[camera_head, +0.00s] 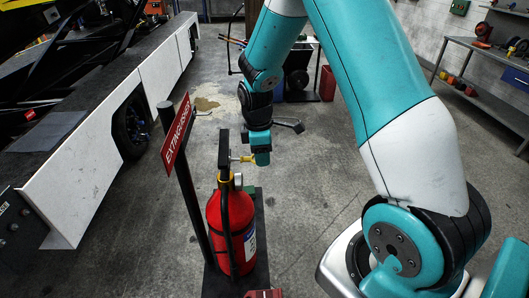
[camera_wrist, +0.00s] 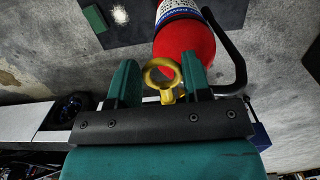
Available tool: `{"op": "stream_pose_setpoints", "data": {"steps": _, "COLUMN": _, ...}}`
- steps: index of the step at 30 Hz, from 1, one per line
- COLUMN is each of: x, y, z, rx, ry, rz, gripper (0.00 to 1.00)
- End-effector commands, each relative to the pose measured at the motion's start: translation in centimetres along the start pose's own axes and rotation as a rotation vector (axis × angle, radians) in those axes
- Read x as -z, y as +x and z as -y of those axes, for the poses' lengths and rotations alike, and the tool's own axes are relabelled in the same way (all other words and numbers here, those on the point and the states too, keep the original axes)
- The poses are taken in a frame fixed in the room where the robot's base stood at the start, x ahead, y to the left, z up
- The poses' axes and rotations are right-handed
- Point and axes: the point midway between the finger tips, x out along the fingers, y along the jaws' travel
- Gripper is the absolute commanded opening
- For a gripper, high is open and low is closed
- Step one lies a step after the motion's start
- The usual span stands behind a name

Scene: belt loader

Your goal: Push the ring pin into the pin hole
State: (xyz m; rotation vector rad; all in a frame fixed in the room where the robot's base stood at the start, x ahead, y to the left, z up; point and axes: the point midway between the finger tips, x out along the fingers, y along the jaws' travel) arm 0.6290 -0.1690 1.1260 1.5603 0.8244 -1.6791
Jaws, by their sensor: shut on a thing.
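The yellow ring pin (camera_wrist: 162,73) shows in the wrist view with its ring between my two green fingers. My gripper (camera_head: 262,158) is shut on it beside the top of the red fire extinguisher (camera_head: 231,236). In the head view the yellow pin (camera_head: 243,159) reaches left from my gripper to the black handle (camera_head: 224,150) of the extinguisher. The pin hole cannot be made out, so I cannot tell whether the tip is in it. The extinguisher stands upright, and its red body (camera_wrist: 184,42) also shows in the wrist view.
The extinguisher stands on a dark base beside a post with a red sign (camera_head: 176,132). The white-sided belt loader (camera_head: 95,150) is at the left. A workbench (camera_head: 480,60) stands at the right. Open floor lies between the extinguisher and the bench.

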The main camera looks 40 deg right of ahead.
Motion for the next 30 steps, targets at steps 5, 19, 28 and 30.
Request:
{"op": "stream_pose_setpoints", "data": {"steps": 5, "x": 0.5, "y": -0.1, "z": 0.0, "rx": 0.000, "ry": -0.001, "rz": 0.000, "gripper": 0.11}}
{"op": "stream_pose_setpoints", "data": {"steps": 19, "x": 1.7, "y": -0.1, "z": 0.0, "rx": 0.001, "ry": -0.001, "rz": 0.000, "gripper": 0.11}}
{"op": "stream_pose_setpoints", "data": {"steps": 28, "x": 2.4, "y": -0.2, "z": 0.0, "rx": 0.001, "ry": 0.000, "rz": 0.000, "gripper": 0.11}}
{"op": "stream_pose_setpoints", "data": {"steps": 30, "x": 2.6, "y": -0.2, "z": 0.0, "rx": 0.000, "ry": 0.000, "rz": 0.000, "gripper": 0.11}}
